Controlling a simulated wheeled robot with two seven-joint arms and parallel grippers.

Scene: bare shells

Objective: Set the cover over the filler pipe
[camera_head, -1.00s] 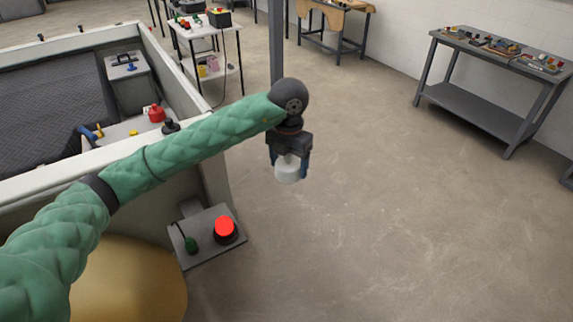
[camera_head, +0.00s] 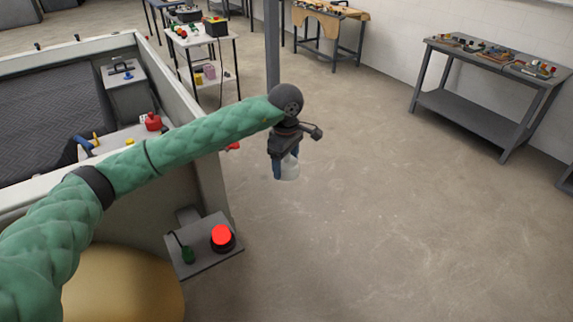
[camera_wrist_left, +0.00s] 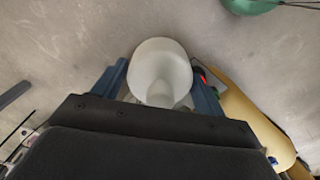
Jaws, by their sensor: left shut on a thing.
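My left gripper (camera_head: 284,168) is shut on a whitish, cup-shaped cover (camera_head: 290,168), held in the air above open floor, to the right of the pale shell. In the left wrist view the cover (camera_wrist_left: 160,68) sits between the blue fingers of my left gripper (camera_wrist_left: 158,85), its round wide end facing away. A grey shelf (camera_head: 208,258) on the shell's side carries a red round-topped piece (camera_head: 221,236) in a dark ring and a small green piece (camera_head: 188,255) on a black cord. I cannot tell for sure which piece is the filler pipe. My right gripper is out of view.
The pale shell (camera_head: 205,150) stands at left, with a red item (camera_head: 152,122) on its inner ledge. A grey post (camera_head: 272,50) stands behind my gripper. A white-topped table (camera_head: 205,38) and grey workbench (camera_head: 475,65) are farther back.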

